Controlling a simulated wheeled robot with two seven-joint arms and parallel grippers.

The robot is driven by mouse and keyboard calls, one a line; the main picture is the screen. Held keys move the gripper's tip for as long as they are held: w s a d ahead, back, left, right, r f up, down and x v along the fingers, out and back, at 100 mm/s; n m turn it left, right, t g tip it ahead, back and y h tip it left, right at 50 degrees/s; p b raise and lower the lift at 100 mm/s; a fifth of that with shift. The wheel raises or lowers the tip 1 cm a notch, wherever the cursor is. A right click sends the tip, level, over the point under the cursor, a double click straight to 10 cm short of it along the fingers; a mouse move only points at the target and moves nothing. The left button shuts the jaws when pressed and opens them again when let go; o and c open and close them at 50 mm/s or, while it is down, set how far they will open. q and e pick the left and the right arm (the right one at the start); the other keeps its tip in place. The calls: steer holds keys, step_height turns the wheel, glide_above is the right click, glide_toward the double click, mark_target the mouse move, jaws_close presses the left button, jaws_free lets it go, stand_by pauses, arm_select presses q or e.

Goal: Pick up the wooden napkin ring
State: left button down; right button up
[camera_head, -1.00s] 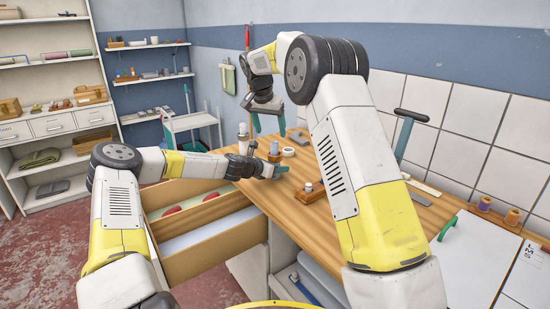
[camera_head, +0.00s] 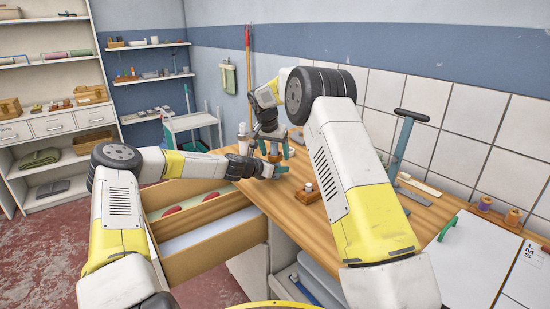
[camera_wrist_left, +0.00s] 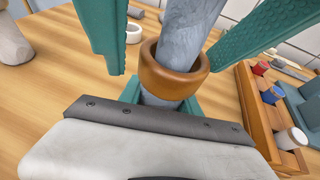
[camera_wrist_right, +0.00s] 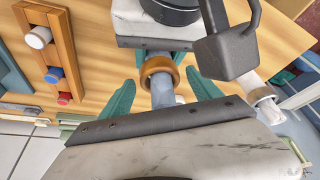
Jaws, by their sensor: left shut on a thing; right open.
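The wooden napkin ring (camera_wrist_left: 172,77) is brown and sits around a grey-blue rolled cloth (camera_wrist_left: 187,30). In the right wrist view the ring (camera_wrist_right: 160,70) and the cloth (camera_wrist_right: 162,94) are in the upper middle. My left gripper (camera_head: 280,170) is low over the table and shut on the cloth, close to the ring; its fingers are mostly hidden behind its palm plate. My right gripper (camera_head: 272,150) is above it, open. Its green fingers stand on either side of the ring, apart from it in the right wrist view. The head view barely shows the ring.
An open drawer (camera_head: 206,240) juts out at the table's front left. A wooden rack with coloured pegs (camera_wrist_right: 52,50) stands beside the grippers. A small white ring (camera_wrist_left: 133,33) lies nearby.

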steer(key=c, duration=1.4)
step_height(320, 180, up, 10)
steer(key=shift+r, duration=0.1)
arm_select(q)
steer(key=c, duration=0.8)
jaws_free()
steer(key=shift+o, duration=0.2)
